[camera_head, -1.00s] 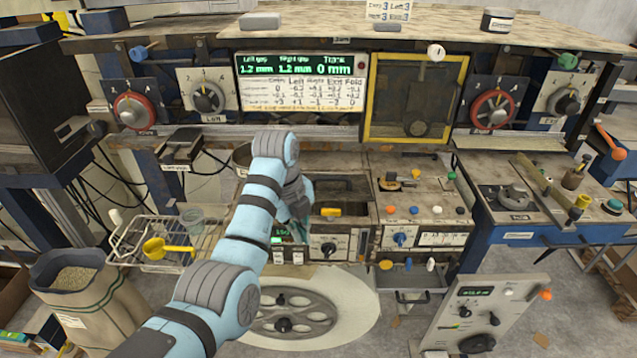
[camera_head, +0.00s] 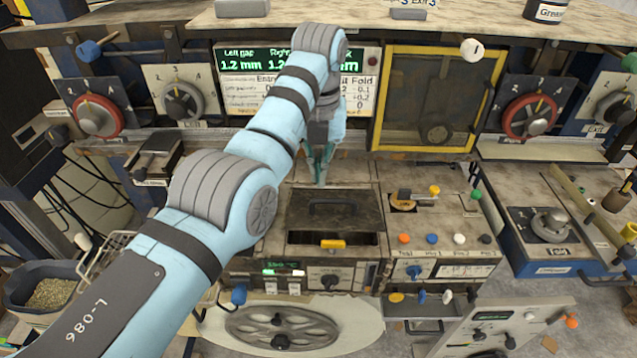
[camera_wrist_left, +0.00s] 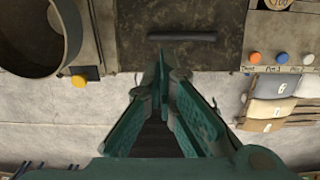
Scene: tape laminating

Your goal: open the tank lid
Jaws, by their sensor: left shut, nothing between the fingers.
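The tank lid (camera_head: 362,222) is a dark, worn plate with a bar handle (camera_head: 334,206) across it. It looks shut, lying over the tank in the middle of the bench. My left gripper (camera_head: 320,178) points down near the back of the lid, apart from the handle in the head view. Its green fingers (camera_wrist_left: 162,72) are closed together and empty. My right gripper is not in view.
A panel of coloured buttons (camera_head: 432,238) stands right of the tank. A round pot (camera_wrist_left: 35,35) is left of the lid in the wrist view. The display (camera_head: 240,90) and a yellow-framed window (camera_head: 437,95) rise behind. My left arm covers part of the left side.

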